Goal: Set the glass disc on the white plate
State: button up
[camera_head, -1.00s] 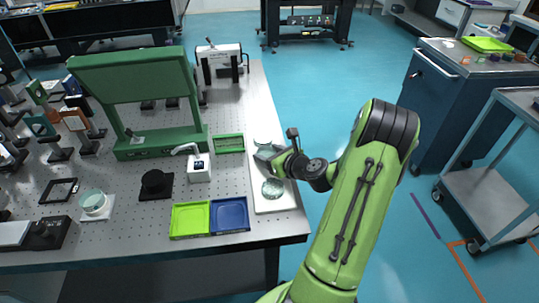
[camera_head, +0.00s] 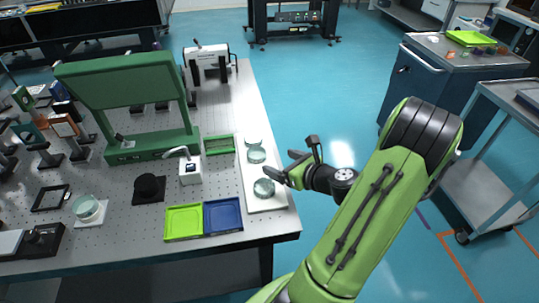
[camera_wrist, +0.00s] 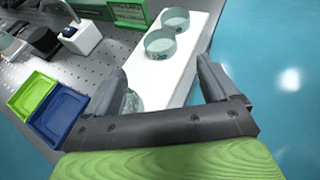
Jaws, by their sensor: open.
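A long white plate (camera_head: 252,180) lies along the right edge of the table. Three round glass discs stand on it: a near disc (camera_head: 264,188), a middle disc (camera_head: 257,155) and a far disc (camera_head: 252,141). My gripper (camera_head: 284,167) is open and empty, at the plate's right side near the near disc. In the wrist view the open fingers (camera_wrist: 162,68) span the white plate (camera_wrist: 178,75). The middle disc (camera_wrist: 160,44) and far disc (camera_wrist: 175,20) lie beyond them. The near disc (camera_wrist: 132,103) is partly hidden by the gripper.
Another glass piece (camera_head: 88,207) sits on a small white square plate (camera_head: 101,218) at the left. A lime tray (camera_head: 183,222) and a blue tray (camera_head: 223,215) lie left of the long plate. A green frame (camera_head: 125,90) stands behind. Open floor is to the right.

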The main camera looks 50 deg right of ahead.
jog(key=shift+s+r, duration=0.25)
jog(key=shift+s, duration=0.2)
jog(key=w+a+n+g+y, duration=0.1)
jog(key=a+n, duration=0.2)
jog(key=w+a+n+g+y, duration=0.1)
jog(key=a+n, duration=0.2)
jog(key=w+a+r+n+y, duration=0.1)
jog(key=a+n, duration=0.2)
jog(key=shift+a+r+n+g+y, duration=0.1)
jog(key=shift+a+n+g+y, duration=0.2)
jog(key=shift+g, duration=0.1)
jog(key=a+r+n+g, duration=0.2)
jog(key=a+n+g, duration=0.2)
jog(key=a+n, duration=0.5)
jog(key=s+a+r+n+h, duration=0.1)
jog(key=s+a+r+n, duration=0.3)
jog(key=n, duration=0.5)
jog(key=s+a+r+n+g+h, duration=0.1)
jog(key=s+a+r+n, duration=0.3)
jog(key=s+n, duration=0.5)
jog(key=shift+s+r+h, duration=0.25)
jog(key=shift+r+h, duration=0.05)
jog(key=shift+r, duration=0.05)
